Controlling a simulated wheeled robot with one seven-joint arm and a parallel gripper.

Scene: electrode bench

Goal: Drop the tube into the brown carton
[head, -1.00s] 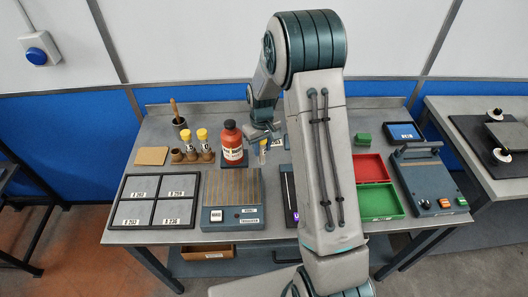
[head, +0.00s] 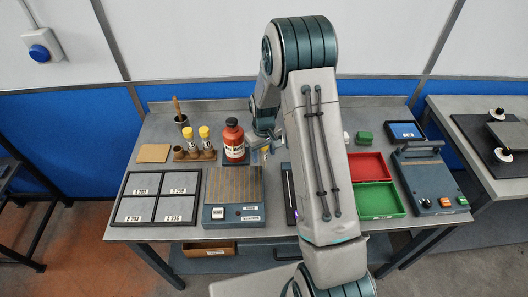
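Two yellow-capped tubes (head: 188,136) stand upright in a brown wooden holder (head: 178,154) at the back left of the bench; the holder's left place looks empty. The brown carton (head: 208,250) sits below the bench top, on the lower shelf at the front left, partly hidden by the bench edge. My gripper (head: 264,149) is over the back middle of the bench, just right of the red bottle (head: 233,139). A small pale and yellow thing shows at its fingers, too small to name surely. My arm hides much around it, and the finger opening is unclear.
A grooved hotplate-like box (head: 233,187) and a black tray with four labelled grey squares (head: 157,197) lie front left. Red (head: 366,167) and green (head: 377,199) bins and a dark press-like device (head: 428,180) stand right. A blue-screened tablet (head: 405,130) lies behind.

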